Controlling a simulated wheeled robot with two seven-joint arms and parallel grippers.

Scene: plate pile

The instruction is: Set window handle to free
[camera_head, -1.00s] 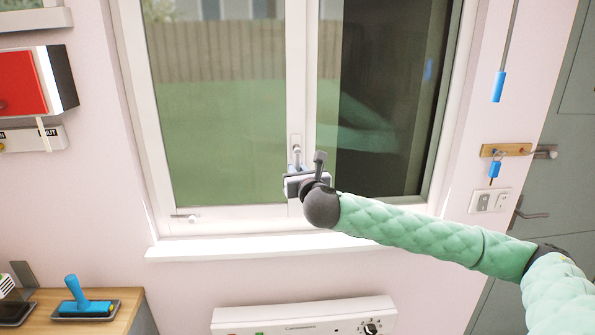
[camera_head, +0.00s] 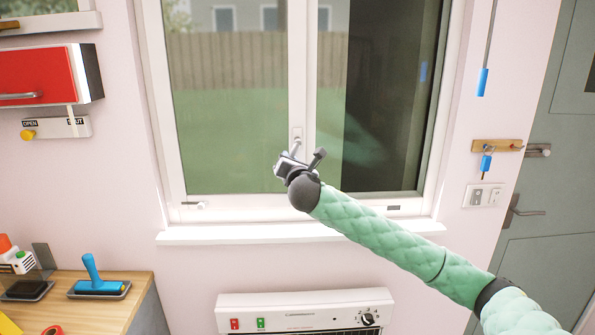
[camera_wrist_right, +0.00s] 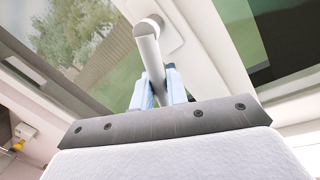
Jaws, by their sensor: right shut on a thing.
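The window handle (camera_head: 296,141) is a light grey lever on the white middle post of the window. In the head view it points down and slightly left from its mount. My right gripper (camera_head: 291,156) is at the handle's lower end, tilted, with its arm coming in from the lower right. In the right wrist view, the handle (camera_wrist_right: 149,50) runs from its round pivot down between the two pale blue fingers (camera_wrist_right: 158,88). The right gripper is shut on it. The handle's lower tip is hidden by the gripper body. My left gripper is out of view.
A white sill (camera_head: 240,234) runs below the window, with a white heater (camera_head: 300,312) under it. A wooden counter (camera_head: 125,310) stands at the lower left, a red box (camera_head: 35,78) above it. A grey door (camera_head: 550,220) is at the right.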

